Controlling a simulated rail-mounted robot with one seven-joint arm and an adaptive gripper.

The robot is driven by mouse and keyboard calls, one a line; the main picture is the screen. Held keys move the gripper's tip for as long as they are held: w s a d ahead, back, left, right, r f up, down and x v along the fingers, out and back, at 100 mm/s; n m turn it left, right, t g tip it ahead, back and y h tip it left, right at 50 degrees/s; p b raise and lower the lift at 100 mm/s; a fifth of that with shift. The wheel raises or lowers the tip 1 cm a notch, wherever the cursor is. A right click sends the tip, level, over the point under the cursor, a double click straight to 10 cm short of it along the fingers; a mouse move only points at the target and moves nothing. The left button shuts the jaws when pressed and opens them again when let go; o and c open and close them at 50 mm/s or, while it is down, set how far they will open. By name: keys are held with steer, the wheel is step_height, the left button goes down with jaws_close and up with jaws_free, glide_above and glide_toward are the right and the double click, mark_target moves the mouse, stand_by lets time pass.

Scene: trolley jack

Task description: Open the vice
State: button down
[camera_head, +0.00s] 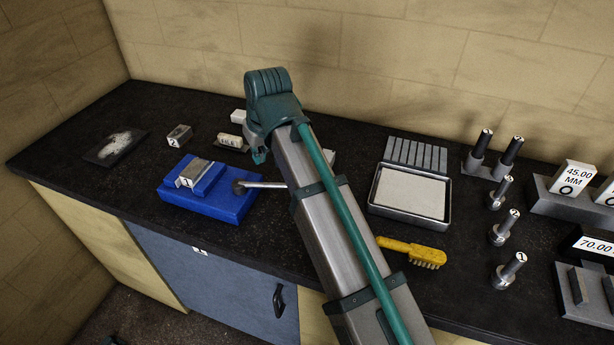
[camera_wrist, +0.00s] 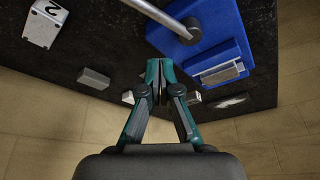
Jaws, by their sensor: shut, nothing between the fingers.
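The blue vice (camera_head: 229,207) sits on the dark bench left of my arm. A grey block marked 1 (camera_head: 194,173) lies between its jaws. A grey metal handle bar (camera_head: 265,184) sticks out from the vice's right end towards my arm. In the wrist view the vice (camera_wrist: 180,42) is at the upper right, with the bar (camera_wrist: 160,14) running to the top edge. My gripper (camera_wrist: 160,64) is shut and empty, its tips below the bar in that picture. In the head view my gripper (camera_head: 258,154) is partly hidden by my arm. Contact with the bar does not show.
A block marked 2 (camera_head: 180,135) and a dark plate with pale powder (camera_head: 113,147) stand behind and left of the vice. Right of my arm are a metal tray (camera_head: 410,194), a yellow brush (camera_head: 412,250) and several upright pins. The bench front before the vice is clear.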

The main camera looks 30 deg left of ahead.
mark_target(268, 185)
steer(key=w+d+r+m+b, duration=0.1)
steer(key=w+d+r+b, duration=0.1)
steer(key=w+d, duration=0.3)
steer(key=shift+w+r+t, duration=0.15)
steer(key=shift+r+t, duration=0.15)
steer(key=shift+r, duration=0.1)
step_height(268, 185, down, 10)
steer(key=p, duration=0.4)
steer(key=shift+d, duration=0.25)
steer(key=shift+d+f, duration=0.1)
stand_by(0.3)
